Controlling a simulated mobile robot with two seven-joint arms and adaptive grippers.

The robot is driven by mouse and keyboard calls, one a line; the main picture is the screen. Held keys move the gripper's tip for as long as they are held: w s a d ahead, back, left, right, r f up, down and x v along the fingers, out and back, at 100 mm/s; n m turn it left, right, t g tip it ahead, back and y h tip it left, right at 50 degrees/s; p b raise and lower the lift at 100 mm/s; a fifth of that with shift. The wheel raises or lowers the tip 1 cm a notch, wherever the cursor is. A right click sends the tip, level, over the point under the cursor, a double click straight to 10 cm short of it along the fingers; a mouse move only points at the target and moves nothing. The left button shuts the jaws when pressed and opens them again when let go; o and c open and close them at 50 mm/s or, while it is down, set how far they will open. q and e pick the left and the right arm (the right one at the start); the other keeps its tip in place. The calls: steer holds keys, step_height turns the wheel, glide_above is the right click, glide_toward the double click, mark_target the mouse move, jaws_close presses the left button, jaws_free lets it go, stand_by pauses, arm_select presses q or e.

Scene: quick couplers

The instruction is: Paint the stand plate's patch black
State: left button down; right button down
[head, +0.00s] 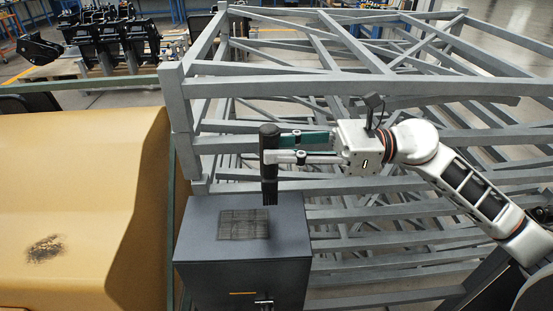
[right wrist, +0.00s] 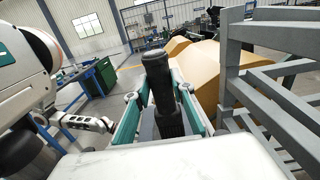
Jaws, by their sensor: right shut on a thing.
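The stand plate's patch (head: 243,224) is a dark grey square with darker streaks, on top of a blue-grey stand (head: 200,235) in the head view. My right gripper (head: 270,148) is shut on a black cylindrical tool (head: 269,180), held upright. The tool's lower end shows by the patch's back right corner; I cannot tell whether it touches. The right wrist view also shows the tool (right wrist: 160,95) between the green-sided fingers. My left gripper (right wrist: 100,124) shows small at the left of that view; its opening is unclear.
A grey metal frame (head: 330,85) stands behind and right of the stand, under my right arm. A yellow body (head: 80,190) with a dark scuffed spot (head: 45,248) lies to the left. Black couplers (head: 110,35) stand at the back left.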

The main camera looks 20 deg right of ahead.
steer(key=shift+r, duration=1.1)
